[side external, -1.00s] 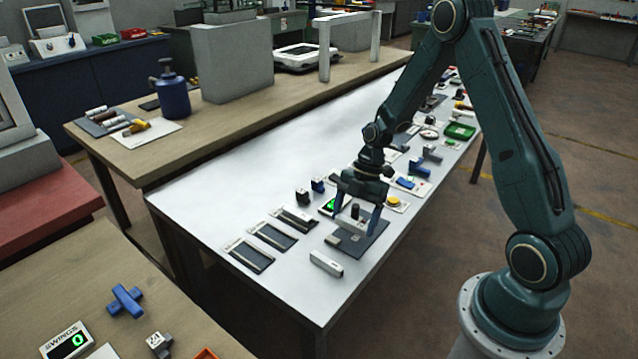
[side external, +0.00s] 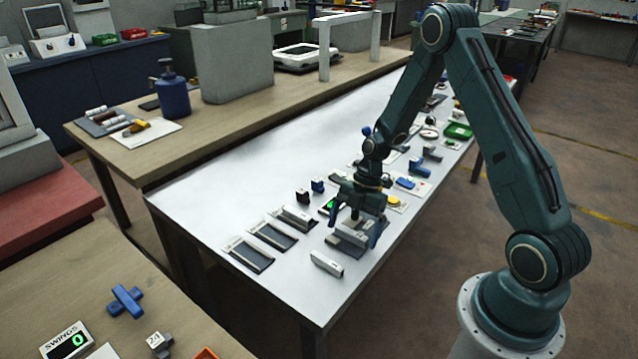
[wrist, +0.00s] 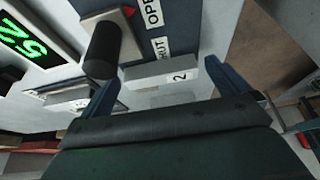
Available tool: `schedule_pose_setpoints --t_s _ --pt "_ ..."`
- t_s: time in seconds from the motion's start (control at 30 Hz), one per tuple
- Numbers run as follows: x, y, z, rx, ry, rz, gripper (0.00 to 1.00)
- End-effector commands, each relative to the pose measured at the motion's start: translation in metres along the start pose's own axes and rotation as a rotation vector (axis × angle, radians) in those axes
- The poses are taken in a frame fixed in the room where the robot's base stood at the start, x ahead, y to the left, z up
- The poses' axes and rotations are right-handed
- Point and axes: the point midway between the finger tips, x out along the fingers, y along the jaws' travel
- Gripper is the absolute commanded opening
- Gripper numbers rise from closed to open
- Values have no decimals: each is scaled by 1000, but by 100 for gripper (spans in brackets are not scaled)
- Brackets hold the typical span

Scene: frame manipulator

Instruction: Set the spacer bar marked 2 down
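The spacer bar marked 2 (wrist: 160,75) is a light grey block with a black 2 on its near face. In the wrist view it lies between and just beyond my fingertips, with a narrow gap seen at each end. My gripper (side external: 357,227) is low over the dark fixture plate (side external: 346,248), its fingers wide apart around a grey block. It also shows in the wrist view (wrist: 162,72) and looks open. The bar's underside and its contact with the plate are hidden.
In the wrist view a black knob (wrist: 101,50) stands close to the left finger, near printed labels and a green display (wrist: 22,38). A loose pale bar (side external: 326,263) lies in front of the plate. Dark slotted trays (side external: 249,255) lie to its left.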

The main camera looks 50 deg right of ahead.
Motion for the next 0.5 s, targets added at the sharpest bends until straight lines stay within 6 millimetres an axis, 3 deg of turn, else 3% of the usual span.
schedule_pose_setpoints --t_s 0.3,0.5 --pt "-3 0 -2 0 0 0 100" --pt "-21 1 -1 1 0 3 100"
